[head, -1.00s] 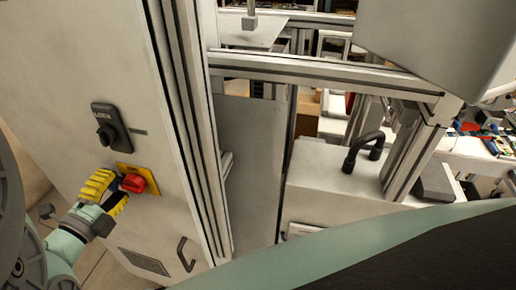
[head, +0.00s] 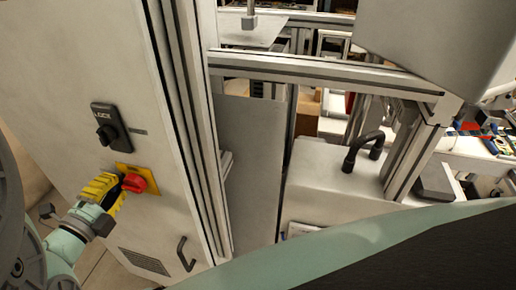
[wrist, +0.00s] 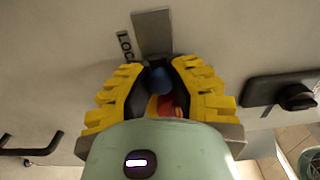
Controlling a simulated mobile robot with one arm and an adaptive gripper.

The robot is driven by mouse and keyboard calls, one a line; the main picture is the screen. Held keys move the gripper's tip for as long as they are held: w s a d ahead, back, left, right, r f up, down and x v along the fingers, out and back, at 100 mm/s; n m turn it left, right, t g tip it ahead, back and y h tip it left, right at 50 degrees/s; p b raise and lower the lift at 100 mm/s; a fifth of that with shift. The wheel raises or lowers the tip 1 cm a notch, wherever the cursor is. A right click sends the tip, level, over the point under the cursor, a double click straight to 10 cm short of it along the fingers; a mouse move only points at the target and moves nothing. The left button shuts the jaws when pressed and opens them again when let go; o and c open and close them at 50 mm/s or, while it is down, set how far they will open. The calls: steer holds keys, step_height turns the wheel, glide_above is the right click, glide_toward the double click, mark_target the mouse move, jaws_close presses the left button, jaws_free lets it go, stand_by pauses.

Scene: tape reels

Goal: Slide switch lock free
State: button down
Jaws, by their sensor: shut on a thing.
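The red switch knob (head: 134,183) sits on a yellow plate (head: 124,167) on the light grey cabinet front in the head view. My gripper (head: 117,188), with yellow ribbed fingers, reaches it from the left and is shut at its left side. In the wrist view my gripper (wrist: 163,78) has its fingers on both sides of a small blue piece (wrist: 160,80) and a red part (wrist: 167,106). The fingers hide much of these parts, so the exact contact is unclear. A grey strip (wrist: 152,30) and dark lettering lie just beyond the fingertips.
A black rotary switch (head: 110,130) marked LOCK is above the red knob; it also shows in the wrist view (wrist: 295,96). A black handle (head: 186,254) and a vent (head: 144,262) are below. Aluminium frame posts (head: 187,120) stand right of the panel.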

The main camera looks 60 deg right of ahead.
steer(key=shift+f, duration=0.1)
steer(key=shift+w+a+b, duration=0.3)
steer(key=shift+w+b, duration=0.3)
steer(key=shift+b, duration=0.2)
steer(key=shift+w+a+b, duration=0.25)
steer(key=shift+w+b, duration=0.35)
steer(key=shift+b, duration=0.2)
steer(key=c, duration=0.8)
jaws_free()
steer(key=shift+c, duration=0.2)
steer(key=v, duration=1.2)
